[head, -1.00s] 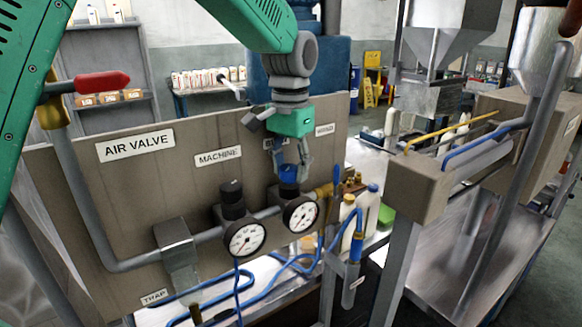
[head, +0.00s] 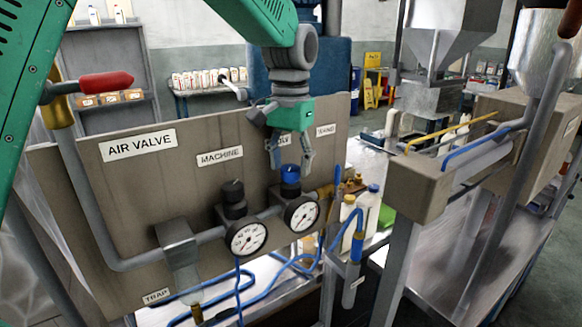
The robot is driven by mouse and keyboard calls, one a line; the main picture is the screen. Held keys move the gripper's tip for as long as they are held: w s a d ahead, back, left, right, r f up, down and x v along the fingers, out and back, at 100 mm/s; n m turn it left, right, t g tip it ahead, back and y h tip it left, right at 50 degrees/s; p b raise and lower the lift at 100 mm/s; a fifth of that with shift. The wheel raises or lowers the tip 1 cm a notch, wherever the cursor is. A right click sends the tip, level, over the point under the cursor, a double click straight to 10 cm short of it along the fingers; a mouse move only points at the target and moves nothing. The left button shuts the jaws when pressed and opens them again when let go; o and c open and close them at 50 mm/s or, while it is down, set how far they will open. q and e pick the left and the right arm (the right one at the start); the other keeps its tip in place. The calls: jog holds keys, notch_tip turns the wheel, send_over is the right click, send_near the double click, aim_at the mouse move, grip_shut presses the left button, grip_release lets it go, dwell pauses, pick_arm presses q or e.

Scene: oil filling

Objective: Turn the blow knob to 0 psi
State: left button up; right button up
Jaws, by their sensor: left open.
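My left gripper (head: 291,168) points down at the blue knob, fingers apart. Its fingertips are level with the knob's top or just above it, and I cannot tell whether they touch it. The label behind the gripper is partly hidden. The gauge's exact reading is too small to tell. My right gripper is out of view.
The panel (head: 90,240) carries an AIR VALVE label and a red-handled valve (head: 106,82) at left. Blue hoses (head: 275,285) lie below the gauges. White bottles (head: 366,203) stand right of the regulators, beside a metal machine (head: 415,185).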

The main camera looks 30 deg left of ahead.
aim_at(289, 167)
pick_arm(q)
notch_tip(289, 167, up, 11)
dwell(0.3)
jog(key=shift+s, duration=0.15)
dwell(0.4)
